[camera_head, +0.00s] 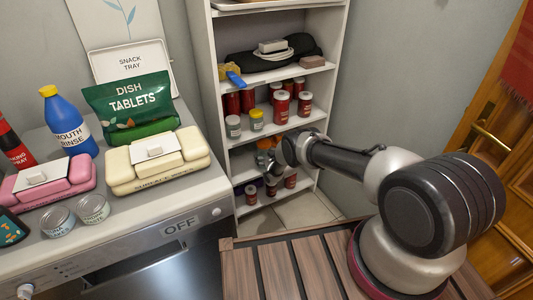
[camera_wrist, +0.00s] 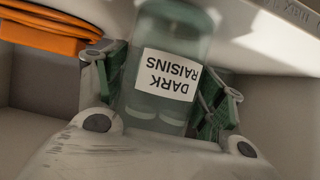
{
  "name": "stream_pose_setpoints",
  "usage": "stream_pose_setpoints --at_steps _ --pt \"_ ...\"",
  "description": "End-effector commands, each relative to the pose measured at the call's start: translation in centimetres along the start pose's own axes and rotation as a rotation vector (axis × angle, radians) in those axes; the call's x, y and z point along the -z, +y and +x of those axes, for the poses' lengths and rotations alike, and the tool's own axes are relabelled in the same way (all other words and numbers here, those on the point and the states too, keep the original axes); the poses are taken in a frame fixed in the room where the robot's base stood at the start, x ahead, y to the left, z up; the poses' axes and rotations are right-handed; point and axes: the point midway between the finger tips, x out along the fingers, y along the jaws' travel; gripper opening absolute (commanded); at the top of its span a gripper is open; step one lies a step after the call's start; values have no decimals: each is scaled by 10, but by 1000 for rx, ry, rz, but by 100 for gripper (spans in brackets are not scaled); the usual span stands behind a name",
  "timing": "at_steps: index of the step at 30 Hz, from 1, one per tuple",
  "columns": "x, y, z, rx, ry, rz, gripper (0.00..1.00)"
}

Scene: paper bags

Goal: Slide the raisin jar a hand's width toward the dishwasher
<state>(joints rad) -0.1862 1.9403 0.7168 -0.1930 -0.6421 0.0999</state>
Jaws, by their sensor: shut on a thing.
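The raisin jar (camera_wrist: 150,92), a clear greenish jar with a white "DARK RAISINS" label, fills the middle of the wrist view and appears upside down there. My gripper (camera_wrist: 167,86) has its green-padded fingers on both sides of the jar and is shut on it. In the head view my gripper (camera_head: 268,163) reaches into a lower level of the white shelf unit; I cannot make out the jar clearly there. The dishwasher (camera_head: 150,248), with an "OFF" marking on its front, stands at the left, beside the shelf unit.
The white shelf unit (camera_head: 205,70) has side walls and boards close around my gripper. Red jars (camera_head: 282,107) and other containers stand on the shelf above, and several jars (camera_head: 270,187) below. A folded orange thing (camera_wrist: 45,35) lies near the jar. A slatted wooden surface (camera_head: 270,268) is in front.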

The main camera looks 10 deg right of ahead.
Motion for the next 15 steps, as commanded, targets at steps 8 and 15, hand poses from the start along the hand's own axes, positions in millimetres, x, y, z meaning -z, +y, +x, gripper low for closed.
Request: stream_pose_setpoints --at_steps 8,15 --pt "1 -18 0 1 1 -1 48" --pt "0 -32 0 1 1 -1 48"
